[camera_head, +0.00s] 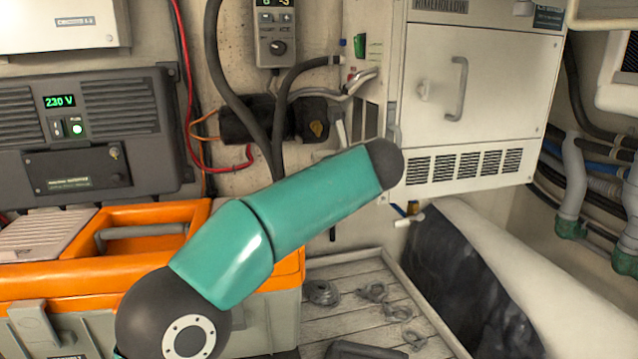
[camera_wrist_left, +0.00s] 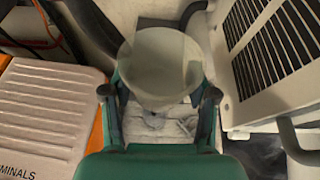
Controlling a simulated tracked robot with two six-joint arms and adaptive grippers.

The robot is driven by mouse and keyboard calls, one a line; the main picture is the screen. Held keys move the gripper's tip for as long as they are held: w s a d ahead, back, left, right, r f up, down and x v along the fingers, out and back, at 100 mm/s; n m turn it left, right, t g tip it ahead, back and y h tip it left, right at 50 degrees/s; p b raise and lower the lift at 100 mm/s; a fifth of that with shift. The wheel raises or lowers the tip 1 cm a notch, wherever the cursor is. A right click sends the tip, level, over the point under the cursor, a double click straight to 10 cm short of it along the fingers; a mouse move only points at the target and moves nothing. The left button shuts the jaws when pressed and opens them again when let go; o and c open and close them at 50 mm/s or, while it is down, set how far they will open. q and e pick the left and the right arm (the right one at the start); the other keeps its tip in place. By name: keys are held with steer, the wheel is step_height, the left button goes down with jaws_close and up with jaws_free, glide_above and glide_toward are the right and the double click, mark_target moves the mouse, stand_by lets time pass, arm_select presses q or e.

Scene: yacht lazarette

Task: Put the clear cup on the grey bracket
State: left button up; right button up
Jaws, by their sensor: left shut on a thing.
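The clear cup (camera_wrist_left: 158,50) is a see-through, faintly greenish tumbler in the left wrist view. My left gripper (camera_wrist_left: 158,92) is shut on it, with a dark-tipped finger on each side. The cup's wide end shows toward the top of that view and its narrower end lies between the fingers. In the head view my teal left arm crosses the middle, and I cannot make out its gripper or the cup there. I cannot clearly pick out the grey bracket in either view. My right gripper is in neither view.
A white vented cabinet (camera_head: 478,95) stands at the right, close beside the cup in the wrist view (camera_wrist_left: 255,60). An orange and grey toolbox (camera_head: 45,255) is at the lower left. Hoses and cables hang on the back wall. A slatted floor (camera_head: 345,320) with small coils lies below.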

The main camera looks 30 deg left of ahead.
arm_select(q)
steer(key=w+a+p, duration=0.1)
steer(key=w+a, duration=0.1)
steer(key=w+a+p, duration=0.1)
steer(key=a, duration=0.1)
steer(key=shift+w+a+r, duration=0.15)
steer(key=shift+w+a, duration=0.1)
steer(key=shift+w, duration=0.1)
steer(key=shift+w+a+f+b, duration=0.15)
steer(key=shift+f+b, duration=0.1)
steer(key=shift+f, duration=0.35)
steer(key=shift+w+a+f+b, duration=0.1)
steer(key=shift+a+f+b, duration=0.1)
steer(key=shift+f, duration=0.4)
step_height(320, 180, down, 4)
steer(key=shift+d+f+b, duration=0.1)
steer(key=shift+d+b, duration=0.05)
steer(key=shift+b, duration=0.35)
steer(key=shift+w+f, duration=0.1)
steer(key=shift+f, duration=0.25)
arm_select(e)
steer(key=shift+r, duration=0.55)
arm_select(q)
steer(key=o, duration=0.9)
steer(key=shift+f, duration=0.15)
steer(key=shift+o, duration=0.2)
